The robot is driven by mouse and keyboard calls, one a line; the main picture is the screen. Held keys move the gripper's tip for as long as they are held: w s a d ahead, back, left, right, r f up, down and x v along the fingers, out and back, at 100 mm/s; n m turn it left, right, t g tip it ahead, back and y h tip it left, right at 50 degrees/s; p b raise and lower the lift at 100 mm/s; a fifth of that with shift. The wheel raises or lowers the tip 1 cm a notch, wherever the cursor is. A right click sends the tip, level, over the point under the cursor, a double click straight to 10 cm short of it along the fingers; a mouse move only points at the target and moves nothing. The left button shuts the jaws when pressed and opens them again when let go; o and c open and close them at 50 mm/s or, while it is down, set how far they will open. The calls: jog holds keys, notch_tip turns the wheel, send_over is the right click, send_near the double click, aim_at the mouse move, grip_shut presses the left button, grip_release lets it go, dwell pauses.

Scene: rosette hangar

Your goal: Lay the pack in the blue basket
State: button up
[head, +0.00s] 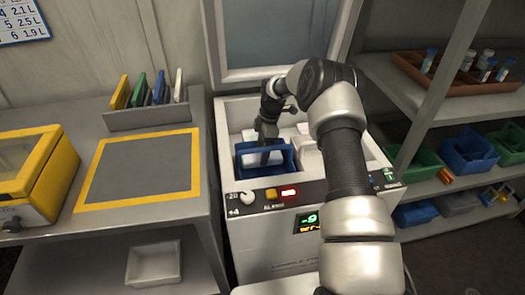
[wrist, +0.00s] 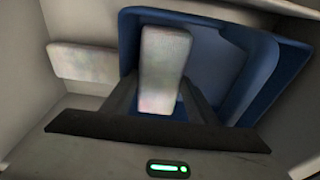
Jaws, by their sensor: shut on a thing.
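The blue basket (head: 250,172) stands inside the open white chest in the head view. It also shows in the wrist view (wrist: 268,75), with its walls around my fingertips. My gripper (head: 267,152) reaches down into the basket. In the wrist view, my gripper (wrist: 160,95) is shut on a pale, frosted pack (wrist: 165,58). The pack is at the basket's left part, within its walls. Whether its lower end touches the basket floor cannot be told.
Another pale pack (wrist: 82,62) lies outside the basket, to its left in the wrist view. The chest's walls (head: 228,125) enclose the basket closely. White blocks (head: 306,155) lie right of it. A bench with a yellow-edged mat (head: 196,165) stands left, shelves (head: 430,185) right.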

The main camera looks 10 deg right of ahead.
jog(key=o, duration=1.4)
jog(key=d+r+p, duration=0.1)
jog(key=r, duration=1)
jog(key=d+r+p, duration=0.1)
jog(key=r, duration=0.5)
jog(key=shift+d+r+p, duration=0.15)
jog(key=shift+d+p, duration=0.15)
jog(key=shift+p, duration=0.05)
jog(key=s+a+r+m+t+h, duration=0.15)
jog(key=s+r+m, duration=0.25)
jog(key=s+r, duration=0.5)
jog(key=s+a+r+m+t+h, duration=0.1)
jog(key=s+a+r+m, duration=0.15)
jog(key=s+r, duration=0.65)
jog(key=s+d+r+m+t, duration=0.1)
jog(key=s+r+m+t, duration=0.2)
jog(key=s+m, duration=1.3)
jog(key=s+r+n+p, duration=0.1)
jog(key=r+p, duration=0.4)
jog(key=s+r+n+p, duration=0.2)
jog(key=r+p, duration=0.3)
jog(key=p, duration=0.1)
jog(key=s+r+n+p, duration=0.1)
jog(key=s+r+p, duration=0.1)
jog(key=r+p, duration=0.4)
jog(key=shift+n+y, duration=0.25)
jog(key=shift+y, duration=0.1)
